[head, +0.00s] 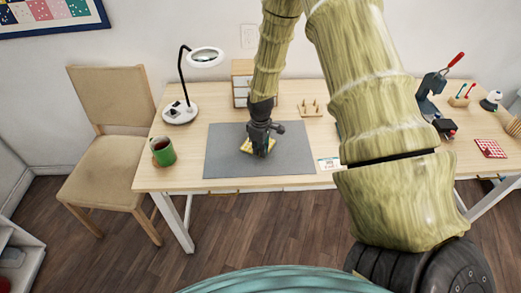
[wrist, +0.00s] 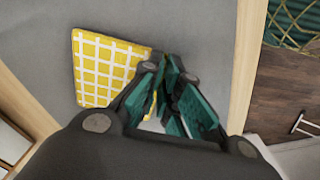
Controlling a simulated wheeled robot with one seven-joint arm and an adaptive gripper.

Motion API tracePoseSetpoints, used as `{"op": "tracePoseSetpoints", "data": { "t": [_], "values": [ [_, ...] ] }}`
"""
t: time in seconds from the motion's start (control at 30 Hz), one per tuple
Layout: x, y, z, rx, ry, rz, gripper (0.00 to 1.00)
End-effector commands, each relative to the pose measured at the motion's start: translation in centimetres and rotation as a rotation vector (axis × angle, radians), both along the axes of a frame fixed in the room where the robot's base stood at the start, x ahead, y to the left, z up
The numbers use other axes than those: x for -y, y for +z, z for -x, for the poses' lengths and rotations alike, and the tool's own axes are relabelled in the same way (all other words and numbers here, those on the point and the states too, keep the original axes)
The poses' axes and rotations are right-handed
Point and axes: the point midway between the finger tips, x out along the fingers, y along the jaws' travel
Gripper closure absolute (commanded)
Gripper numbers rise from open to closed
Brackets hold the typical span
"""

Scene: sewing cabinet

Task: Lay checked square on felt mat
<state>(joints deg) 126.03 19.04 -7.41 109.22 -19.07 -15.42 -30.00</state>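A yellow square with a white check (wrist: 108,68) lies on the grey felt mat (wrist: 200,22); it also shows in the head view (head: 246,147), partly hidden by my gripper. Some yellow shows between the fingers. The pinched part itself is hidden. A red checked square (head: 490,148) lies at the table's right end.
The mat's right part is bare.

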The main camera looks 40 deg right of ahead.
Motion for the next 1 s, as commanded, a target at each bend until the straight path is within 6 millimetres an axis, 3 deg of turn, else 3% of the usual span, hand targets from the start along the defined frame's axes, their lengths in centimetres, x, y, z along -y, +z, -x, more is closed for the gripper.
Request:
{"op": "tracePoseSetpoints", "data": {
  "t": [0.63,0.7,0.8,1.0],
  "values": [
    [0.00,-0.32,0.00,0.000,0.000,0.000,1.00],
    [0.00,-0.32,0.00,0.000,0.000,0.000,0.84],
    [0.00,-0.32,0.00,0.000,0.000,0.000,0.70],
    [0.01,-0.31,-0.01,0.000,0.000,0.000,0.70]
  ]
}}
